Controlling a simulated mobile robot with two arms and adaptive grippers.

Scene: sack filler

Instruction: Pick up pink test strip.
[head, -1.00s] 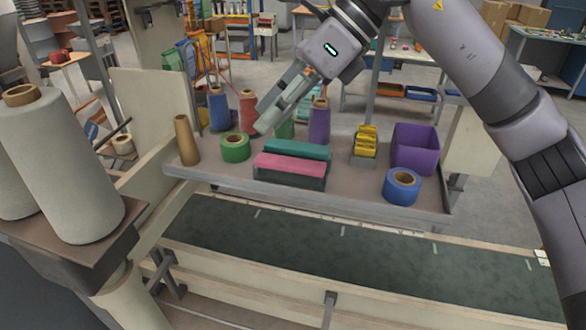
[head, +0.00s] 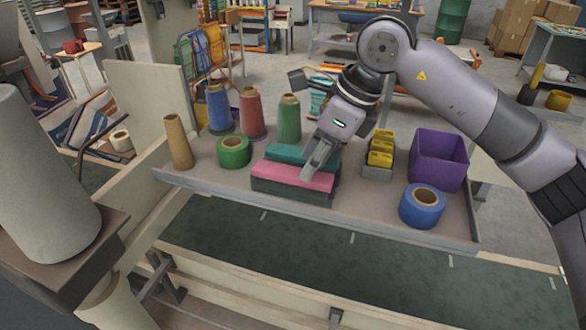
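The pink test strip (head: 277,172) lies along the top of a dark grey block near the front of the grey tray. A teal strip (head: 287,153) lies on a similar block just behind it. My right gripper (head: 309,175) points down at the right end of the pink strip, and its fingertips overlap that end in the picture. I cannot tell whether they touch the strip or hang just above it. The fingers show from one side, so their gap is hidden. My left gripper is not in view.
The grey tray (head: 335,208) also holds a green tape roll (head: 234,152), a blue tape roll (head: 421,206), a purple bin (head: 438,159), yellow items (head: 380,149), a brown cone (head: 178,142) and several thread spools (head: 252,113).

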